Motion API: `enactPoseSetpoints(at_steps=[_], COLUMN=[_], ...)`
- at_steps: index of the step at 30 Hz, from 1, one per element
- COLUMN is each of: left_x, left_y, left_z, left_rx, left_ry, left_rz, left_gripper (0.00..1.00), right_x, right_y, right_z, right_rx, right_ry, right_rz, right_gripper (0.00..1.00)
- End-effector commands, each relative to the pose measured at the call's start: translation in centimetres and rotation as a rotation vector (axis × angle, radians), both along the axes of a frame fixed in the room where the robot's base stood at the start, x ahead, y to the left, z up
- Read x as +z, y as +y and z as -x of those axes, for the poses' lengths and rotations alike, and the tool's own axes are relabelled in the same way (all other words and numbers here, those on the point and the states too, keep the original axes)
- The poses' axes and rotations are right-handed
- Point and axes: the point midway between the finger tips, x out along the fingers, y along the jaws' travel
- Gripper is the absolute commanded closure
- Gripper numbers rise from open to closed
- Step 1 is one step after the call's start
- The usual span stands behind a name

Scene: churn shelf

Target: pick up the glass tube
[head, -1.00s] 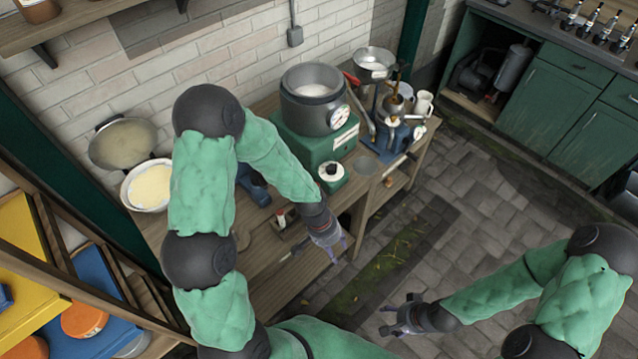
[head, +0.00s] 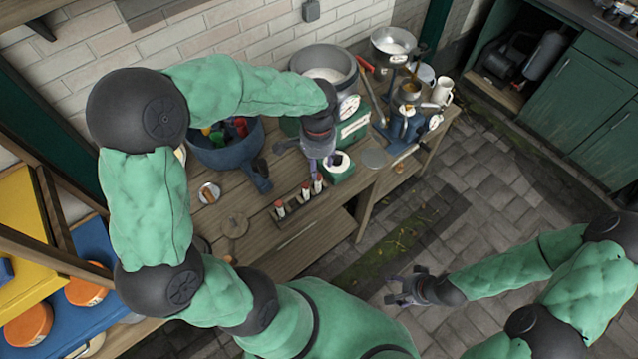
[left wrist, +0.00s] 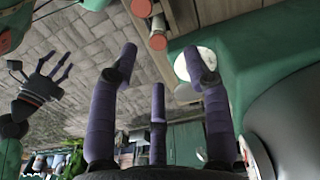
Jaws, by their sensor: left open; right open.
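Three small tubes with red and white parts stand in a dark rack (head: 287,212) on the wooden bench; one tube (head: 305,191) is near its right end. I cannot tell which is the glass tube, or whether any is glass. Two red-ended tubes (left wrist: 158,40) show at the top of the left wrist view. My left gripper (head: 320,170) is open and empty, just above and behind the rack's right end, beside a small green box with a white round top (head: 338,163). Its three purple fingers (left wrist: 163,62) are spread. My right gripper (head: 393,288) is open and empty over the paved floor.
A blue pot (head: 225,155) with coloured pieces stands left of my left gripper. A large metal pot (head: 325,65) on a green base with a dial is behind it. A burner stand and white mug (head: 442,91) are at right.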

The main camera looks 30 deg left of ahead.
Motion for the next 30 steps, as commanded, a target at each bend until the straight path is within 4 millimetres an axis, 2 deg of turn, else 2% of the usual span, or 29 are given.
enactPoseSetpoints(at_steps=[3,11,21,29,30], left_x=[-1.6,-2.9,-7.2,-7.4,-7.4], left_y=[0.0,0.0,-0.1,-0.1,-0.1], left_z=[0.0,0.1,0.3,0.3,0.3], left_rx=[0.0,0.0,0.0,0.0,0.0], left_ry=[0.001,0.0,0.0,-0.002,-0.002], left_rz=[0.001,0.001,0.001,0.002,0.002], left_gripper=[0.51,0.51,0.51,0.51,0.62], right_x=[-0.4,-0.7,-1.9,-1.8,-1.8], right_y=[0.0,0.0,0.0,0.0,0.0], right_z=[0.0,0.0,-0.1,-0.1,-0.1], right_rx=[0.0,0.0,0.0,0.0,0.0], right_ry=[-0.001,-0.001,-0.001,-0.001,-0.001], right_rz=[0.0,0.0,0.0,0.0,0.0], right_gripper=[0.36,0.36,0.36,0.36,0.36])
